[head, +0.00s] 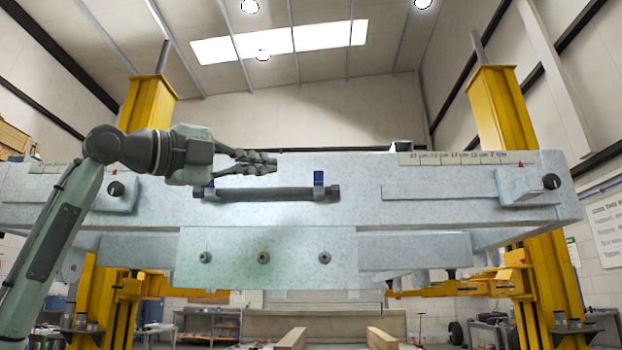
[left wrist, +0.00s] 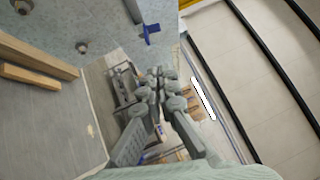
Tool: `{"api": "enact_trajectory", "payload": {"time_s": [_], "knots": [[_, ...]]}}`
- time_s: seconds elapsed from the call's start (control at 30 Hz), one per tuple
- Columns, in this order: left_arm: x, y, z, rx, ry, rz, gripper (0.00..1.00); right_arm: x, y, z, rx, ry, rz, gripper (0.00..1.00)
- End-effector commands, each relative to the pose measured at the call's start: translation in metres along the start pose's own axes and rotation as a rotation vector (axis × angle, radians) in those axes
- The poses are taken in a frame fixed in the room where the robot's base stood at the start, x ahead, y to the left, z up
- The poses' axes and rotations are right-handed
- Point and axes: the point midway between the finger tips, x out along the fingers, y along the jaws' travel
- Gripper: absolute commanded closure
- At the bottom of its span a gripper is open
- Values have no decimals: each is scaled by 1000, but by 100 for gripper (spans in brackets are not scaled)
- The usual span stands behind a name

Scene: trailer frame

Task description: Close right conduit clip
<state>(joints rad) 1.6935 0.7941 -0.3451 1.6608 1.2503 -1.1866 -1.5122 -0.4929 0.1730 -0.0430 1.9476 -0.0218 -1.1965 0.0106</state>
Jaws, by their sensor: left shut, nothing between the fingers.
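The right conduit clip (head: 319,179) is a small blue piece standing up above the right end of a dark conduit (head: 265,195) on the grey frame's front face. A second blue clip (head: 209,189) is at the conduit's left end, partly hidden behind my left gripper. My left gripper (head: 276,165) is shut and empty, pointing right, above the conduit and left of the right clip, apart from it in the picture. In the left wrist view, the closed fingers (left wrist: 158,72) point towards a blue clip (left wrist: 151,33) on the frame. My right gripper is not in view.
The long grey trailer frame (head: 430,215) spans the view between yellow lift posts (head: 500,110). A plate with several bolts (head: 264,257) hangs below the conduit. Blocks with dark knobs (head: 550,182) sit at both ends. The space right of the clip is clear.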

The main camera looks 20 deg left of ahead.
Motion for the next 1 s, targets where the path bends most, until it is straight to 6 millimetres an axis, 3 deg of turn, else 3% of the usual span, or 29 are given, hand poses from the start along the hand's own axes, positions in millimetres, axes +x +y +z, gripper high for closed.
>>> {"api": "enact_trajectory", "payload": {"time_s": [0.27,0.4,0.77,1.0], "knots": [[6,0,0,-3,1,1,100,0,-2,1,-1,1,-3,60],[26,0,0,-4,2,3,100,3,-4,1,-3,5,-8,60],[104,-1,0,-5,1,2,100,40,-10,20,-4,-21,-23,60],[123,0,22,-6,-1,1,100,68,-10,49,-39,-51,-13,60]]}}
